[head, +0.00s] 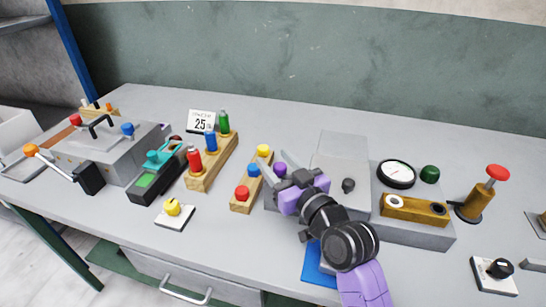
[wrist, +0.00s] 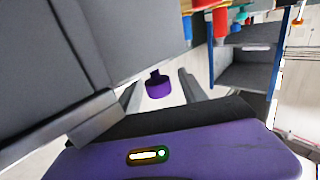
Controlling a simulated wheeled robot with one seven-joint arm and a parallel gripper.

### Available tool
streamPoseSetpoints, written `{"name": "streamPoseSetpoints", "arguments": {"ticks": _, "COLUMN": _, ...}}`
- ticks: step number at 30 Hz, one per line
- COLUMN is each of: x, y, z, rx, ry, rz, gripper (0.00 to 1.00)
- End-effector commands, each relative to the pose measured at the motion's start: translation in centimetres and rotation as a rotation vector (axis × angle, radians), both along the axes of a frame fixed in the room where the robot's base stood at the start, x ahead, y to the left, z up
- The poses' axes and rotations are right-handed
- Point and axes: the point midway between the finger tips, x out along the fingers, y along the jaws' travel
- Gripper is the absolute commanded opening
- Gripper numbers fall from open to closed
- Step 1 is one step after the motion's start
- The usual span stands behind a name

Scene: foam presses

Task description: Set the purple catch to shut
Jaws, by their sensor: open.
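The purple catch (head: 280,169) is a small round purple knob at the left side of the grey foam press (head: 328,155). In the wrist view the purple catch (wrist: 159,86) is a short purple cylinder on a dark stem. My gripper (head: 274,171) reaches in from the right, with its fingers at the catch. In the wrist view my gripper (wrist: 161,92) is open, and the knob appears between the two fingers with gaps on both sides. I cannot tell whether the knob is within the fingertips' depth or beyond them. The catch's setting cannot be read.
Close to the left is a wooden block with red, blue and yellow knobs (head: 241,199). Free table lies behind the press.

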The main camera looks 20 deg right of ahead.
Motion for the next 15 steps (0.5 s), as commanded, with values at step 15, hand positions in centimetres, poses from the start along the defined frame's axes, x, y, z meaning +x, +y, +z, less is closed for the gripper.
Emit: {"name": "streamPoseSetpoints", "arguments": {"ticks": 15, "x": 1.6, "y": 0.2, "z": 0.0, "rx": -0.001, "ry": 0.001, "rz": -0.001, "gripper": 0.42}}
